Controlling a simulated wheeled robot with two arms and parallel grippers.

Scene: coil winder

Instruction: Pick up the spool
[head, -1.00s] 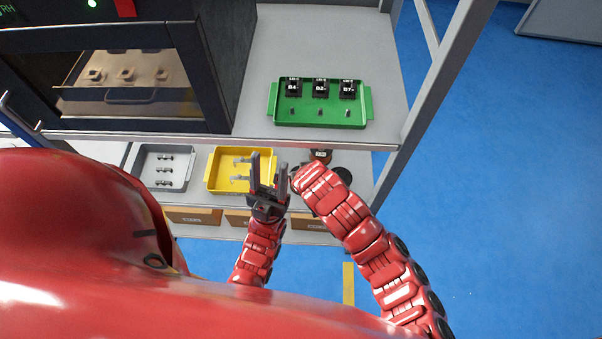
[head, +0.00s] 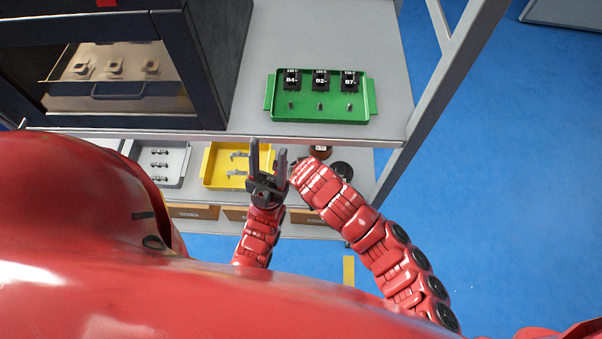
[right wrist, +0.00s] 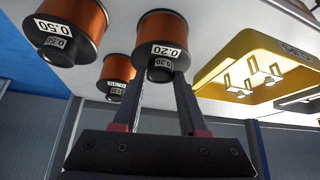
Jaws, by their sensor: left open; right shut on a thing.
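In the right wrist view, a copper-wound spool labelled 0.20 (right wrist: 162,37) stands between the fingertips of my right gripper (right wrist: 160,78). The gripper is shut on the narrow dark end of this spool. A spool labelled 0.50 (right wrist: 70,28) is at the upper left, apart from the fingers. Another copper spool (right wrist: 117,70) sits behind, its label too small to read surely. In the head view, my left gripper (head: 267,163) is open and empty, pointing up in front of the lower shelf. My right gripper is hidden there by its own arm.
The lower shelf holds a yellow tray (head: 210,165) and a grey tray (head: 182,158). A green tray (head: 318,118) with several black parts stands on the upper shelf, beside a dark oven-like cabinet (head: 213,60). A frame post (head: 432,105) stands right; blue floor lies beyond.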

